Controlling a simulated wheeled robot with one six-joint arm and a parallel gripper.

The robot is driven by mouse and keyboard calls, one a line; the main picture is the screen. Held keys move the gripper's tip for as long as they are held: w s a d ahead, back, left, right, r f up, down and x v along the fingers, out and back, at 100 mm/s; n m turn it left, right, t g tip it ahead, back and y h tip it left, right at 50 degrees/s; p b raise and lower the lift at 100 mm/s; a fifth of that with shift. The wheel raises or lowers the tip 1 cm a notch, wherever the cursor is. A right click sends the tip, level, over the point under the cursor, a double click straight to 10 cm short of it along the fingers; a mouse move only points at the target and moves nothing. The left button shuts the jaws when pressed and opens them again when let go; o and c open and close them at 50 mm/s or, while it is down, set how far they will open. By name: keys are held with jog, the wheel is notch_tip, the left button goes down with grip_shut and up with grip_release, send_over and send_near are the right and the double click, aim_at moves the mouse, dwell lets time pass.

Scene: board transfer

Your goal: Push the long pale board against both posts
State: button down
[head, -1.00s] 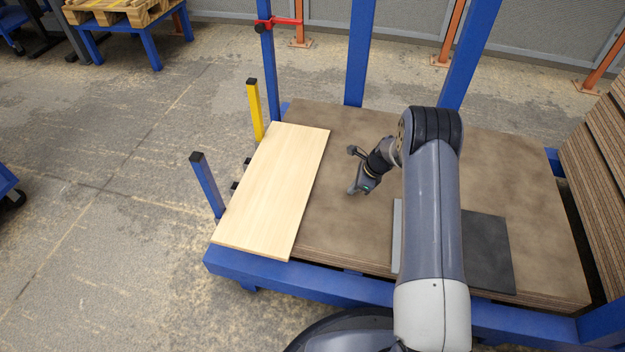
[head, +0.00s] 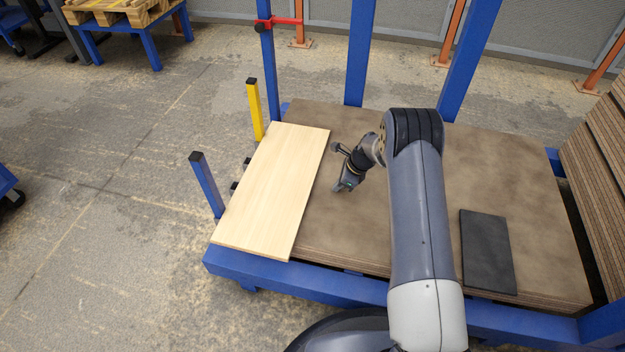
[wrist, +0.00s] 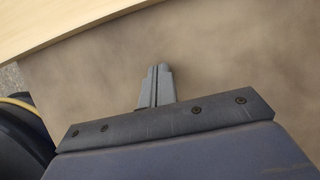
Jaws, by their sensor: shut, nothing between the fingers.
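The long pale board (head: 272,190) lies flat along the left side of the brown table top (head: 335,225). The yellow post (head: 255,110) stands by its far left edge and the blue post (head: 207,185) by its near left edge. The board's edge is close to both posts; I cannot tell whether it touches them. My gripper (head: 342,187) is shut and empty, over the brown surface to the right of the board, with a gap between. In the wrist view the shut fingers (wrist: 163,72) point toward the board's edge (wrist: 75,28).
A dark plate (head: 487,250) lies on the table to the right of my arm. Tall blue uprights (head: 361,55) stand along the back, one with a red clamp (head: 279,23). Stacked boards (head: 598,165) lean at the right. Brown surface between gripper and board is clear.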

aim_at(313, 184)
jog(key=shift+w+a+b, duration=0.15)
jog(key=shift+w+a, duration=0.1)
jog(key=shift+a, duration=0.9)
jog(key=shift+w+a+b, duration=0.15)
jog(key=shift+w+a, duration=0.1)
jog(key=shift+a, duration=0.95)
jog(key=shift+w+a+b, duration=0.15)
jog(key=shift+w+a, duration=0.1)
jog(key=shift+a, duration=0.9)
jog(key=shift+a+r, duration=0.1)
jog(key=shift+s+d, duration=0.25)
jog(key=shift+d, duration=0.95)
notch_tip(313, 184, up, 7)
jog(key=p, duration=0.4)
jog(key=shift+p, duration=0.3)
jog(key=shift+d, duration=0.1)
jog(key=f+b, duration=0.1)
jog(key=f, duration=0.1)
jog(key=f+b, duration=0.3)
jog(key=f, duration=0.2)
jog(key=shift+a+f+b, duration=0.1)
jog(key=shift+a+b, duration=0.2)
jog(key=shift+a, duration=0.05)
jog(key=shift+w+a, duration=0.1)
jog(key=shift+a, duration=0.1)
